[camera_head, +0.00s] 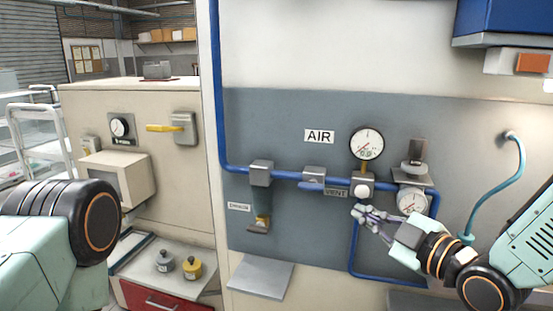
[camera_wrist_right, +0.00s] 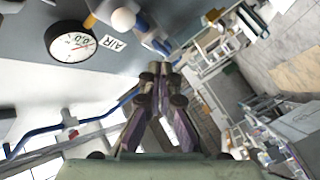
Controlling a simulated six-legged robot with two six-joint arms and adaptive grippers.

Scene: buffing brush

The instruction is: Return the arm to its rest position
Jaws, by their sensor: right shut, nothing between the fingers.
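My right gripper (camera_head: 360,212) is shut and empty. In the head view it is just below the white round knob (camera_head: 362,190) and the VENT label (camera_head: 336,193), in front of the blue pipe on the air panel. In the right wrist view, the shut fingers (camera_wrist_right: 155,72) point up the picture, and the white knob (camera_wrist_right: 123,20) is beyond them to the left. I cannot tell from these views whether the fingertips touch anything. My left arm is at the lower left of the head view; its gripper is out of view.
The panel carries a round gauge (camera_head: 367,144), a second gauge (camera_head: 411,201) close to my right gripper, and blue pipes (camera_head: 290,175). A grey shelf plate (camera_head: 261,277) juts out below. A beige cabinet with a yellow-handled switch (camera_head: 165,128) stands left, above small weights (camera_head: 191,268).

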